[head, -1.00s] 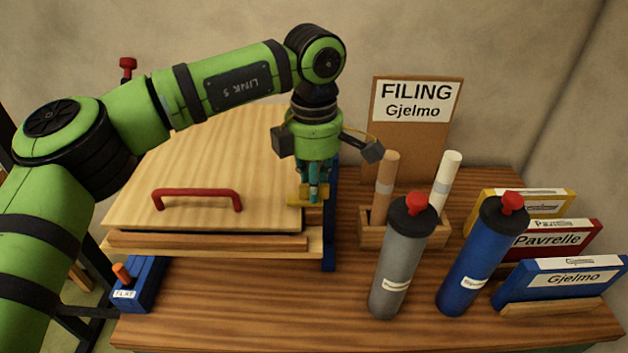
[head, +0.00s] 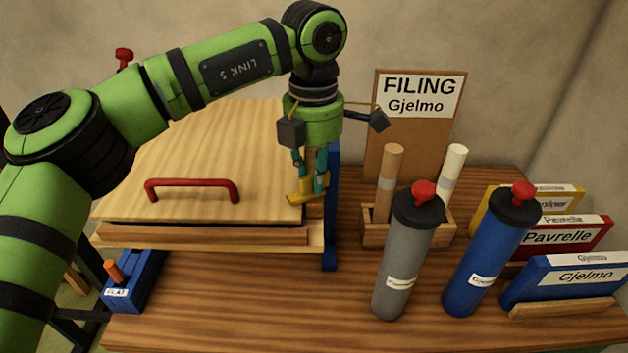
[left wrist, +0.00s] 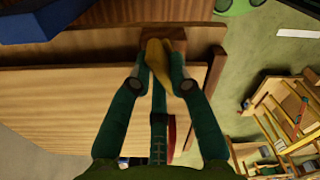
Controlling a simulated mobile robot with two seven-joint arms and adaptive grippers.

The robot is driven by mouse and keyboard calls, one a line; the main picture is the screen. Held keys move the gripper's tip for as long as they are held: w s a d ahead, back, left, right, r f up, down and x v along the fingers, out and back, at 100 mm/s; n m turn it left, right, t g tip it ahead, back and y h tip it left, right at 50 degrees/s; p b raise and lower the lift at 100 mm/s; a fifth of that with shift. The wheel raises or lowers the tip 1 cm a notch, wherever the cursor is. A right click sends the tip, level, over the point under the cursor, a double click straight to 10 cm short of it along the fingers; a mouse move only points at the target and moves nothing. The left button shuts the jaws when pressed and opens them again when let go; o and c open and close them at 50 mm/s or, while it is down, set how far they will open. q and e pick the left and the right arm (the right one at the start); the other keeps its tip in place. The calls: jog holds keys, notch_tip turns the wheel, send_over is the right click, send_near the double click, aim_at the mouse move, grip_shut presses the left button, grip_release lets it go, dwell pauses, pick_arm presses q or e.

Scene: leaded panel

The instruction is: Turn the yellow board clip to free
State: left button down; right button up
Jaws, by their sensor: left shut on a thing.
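The yellow board clip (head: 305,193) sits at the right edge of the pale wooden board (head: 200,150). My left gripper (head: 309,188) points down at the clip, with its fingers shut on it. In the left wrist view the clip (left wrist: 158,60) shows between the two fingertips, next to a small brown block (left wrist: 177,40). The clip lies at a slant in the head view. The fingers hide part of it. My right gripper is not in view.
A red handle (head: 192,185) stands on the board. A blue post (head: 331,230) is just right of the clip. Grey (head: 408,260) and blue (head: 487,250) canisters, a wooden tube holder (head: 375,236) and labelled binders stand further right. Bare tabletop lies in front.

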pick_arm(q)
jog(key=n+b, duration=0.3)
jog(key=n, duration=0.3)
jog(key=shift+s+a+f, duration=0.1)
jog(key=shift+f, duration=0.05)
jog(key=n+b, duration=0.1)
jog(key=n, duration=0.2)
jog(key=shift+s+n+b, duration=0.1)
jog(key=shift+n+b, duration=0.2)
jog(key=shift+n, duration=0.1)
jog(key=shift+n+b, duration=0.5)
jog(key=shift+n, duration=0.9)
jog(key=c, duration=1.1)
grip_release()
jog(key=shift+c, duration=0.2)
